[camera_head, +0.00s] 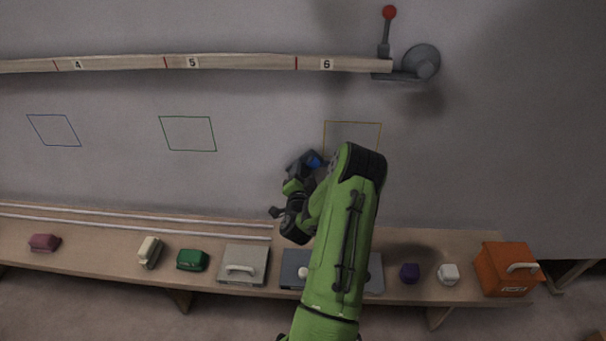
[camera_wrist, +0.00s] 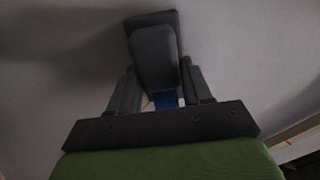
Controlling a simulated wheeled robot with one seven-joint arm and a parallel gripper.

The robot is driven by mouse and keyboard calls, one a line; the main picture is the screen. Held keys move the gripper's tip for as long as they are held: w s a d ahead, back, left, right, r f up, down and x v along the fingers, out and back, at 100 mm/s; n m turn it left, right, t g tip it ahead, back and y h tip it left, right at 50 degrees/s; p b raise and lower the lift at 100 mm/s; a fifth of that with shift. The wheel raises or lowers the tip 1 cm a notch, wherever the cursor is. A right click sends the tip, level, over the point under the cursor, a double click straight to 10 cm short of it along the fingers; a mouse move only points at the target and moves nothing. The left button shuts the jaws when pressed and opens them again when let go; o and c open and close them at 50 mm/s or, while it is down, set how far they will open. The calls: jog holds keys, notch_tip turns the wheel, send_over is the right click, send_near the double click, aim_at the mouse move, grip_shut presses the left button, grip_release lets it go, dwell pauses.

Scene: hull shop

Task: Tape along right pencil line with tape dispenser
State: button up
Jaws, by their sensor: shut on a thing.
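My gripper (camera_head: 304,172) is shut on a dark grey and blue thing, taken to be the tape dispenser (camera_head: 314,160), up against the wall. In the wrist view the dark grey body of the tape dispenser (camera_wrist: 153,55) stands out between the two fingers of my gripper (camera_wrist: 160,88), with a blue part low between them. Thin outlines are drawn on the wall: a blue one (camera_head: 66,146), a green one (camera_head: 188,151) and a yellow one (camera_head: 352,123). The dispenser is at the yellow outline's lower left. My arm hides that outline's lower right. I cannot tell which mark is the right pencil line.
A numbered wooden rail (camera_head: 240,62) runs above, ending at a grey clamp (camera_head: 421,62) with a red-knobbed lever (camera_head: 389,13). Below, a bench (camera_head: 110,252) carries small blocks, a grey handled case (camera_head: 243,266) and an orange box (camera_head: 507,270). The wall right of my arm is clear.

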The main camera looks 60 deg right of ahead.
jog(key=shift+w+d, duration=0.1)
jog(key=shift+d, duration=0.15)
jog(key=shift+s+d+f+b, duration=0.1)
jog(key=shift+s+d+b, duration=0.1)
jog(key=shift+b, duration=0.15)
jog(key=s+b, duration=0.1)
jog(key=b, duration=0.1)
jog(key=s+d+b, duration=0.1)
jog(key=s, duration=0.1)
jog(key=shift+d+b, duration=0.2)
jog(key=shift+b, duration=0.2)
jog(key=shift+s+d+f, duration=0.15)
jog(key=shift+s+d, duration=0.05)
jog(key=shift+s, duration=0.3)
jog(key=shift+s+d+r, duration=0.25)
jog(key=shift+s+r, duration=0.1)
jog(key=shift+s, duration=0.1)
jog(key=shift+o, duration=1.4)
jog(key=shift+c, duration=1.4)
